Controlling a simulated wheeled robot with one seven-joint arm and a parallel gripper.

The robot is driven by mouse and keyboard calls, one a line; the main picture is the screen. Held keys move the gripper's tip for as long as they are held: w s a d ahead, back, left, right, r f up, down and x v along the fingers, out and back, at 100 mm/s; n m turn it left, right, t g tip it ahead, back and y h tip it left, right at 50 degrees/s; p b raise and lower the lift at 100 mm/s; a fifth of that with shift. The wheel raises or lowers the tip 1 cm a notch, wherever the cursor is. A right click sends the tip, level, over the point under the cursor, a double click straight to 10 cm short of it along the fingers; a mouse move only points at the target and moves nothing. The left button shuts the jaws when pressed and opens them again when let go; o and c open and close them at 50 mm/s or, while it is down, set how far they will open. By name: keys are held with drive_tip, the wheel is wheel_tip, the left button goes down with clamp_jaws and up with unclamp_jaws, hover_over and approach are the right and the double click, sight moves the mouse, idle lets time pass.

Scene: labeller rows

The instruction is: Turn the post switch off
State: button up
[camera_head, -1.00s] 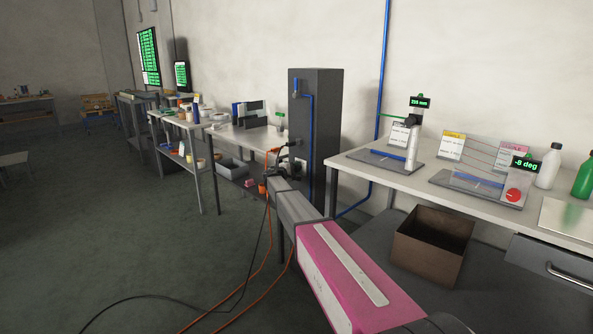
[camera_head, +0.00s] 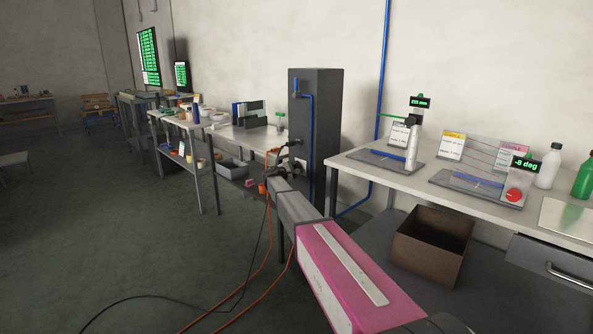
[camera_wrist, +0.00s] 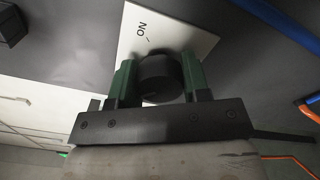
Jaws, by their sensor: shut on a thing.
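The post (camera_head: 318,125) is a tall dark grey box between the two benches. In the wrist view its switch is a round black knob (camera_wrist: 160,80) on a white plate (camera_wrist: 180,27). The plate carries the word ON, seen upside down, with a short tick mark beside it. My gripper (camera_wrist: 158,70) has one green finger on each side of the knob and is shut on it. The fingers hide the knob's sides, and I cannot tell where its pointer stands. In the head view my gripper (camera_head: 287,170) is at the post's left face, and the knob is hard to make out.
A bench (camera_head: 343,160) with gauges and bottles stands right of the post, a brown box (camera_head: 432,245) below it. A cluttered bench (camera_head: 235,135) stands behind on the left. Black and orange cables (camera_head: 262,262) hang near my arm. The floor at left is open.

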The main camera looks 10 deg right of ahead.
drive_tip(key=o, duration=0.9)
drive_tip(key=shift+o, duration=0.2)
drive_tip(key=v, duration=1.1)
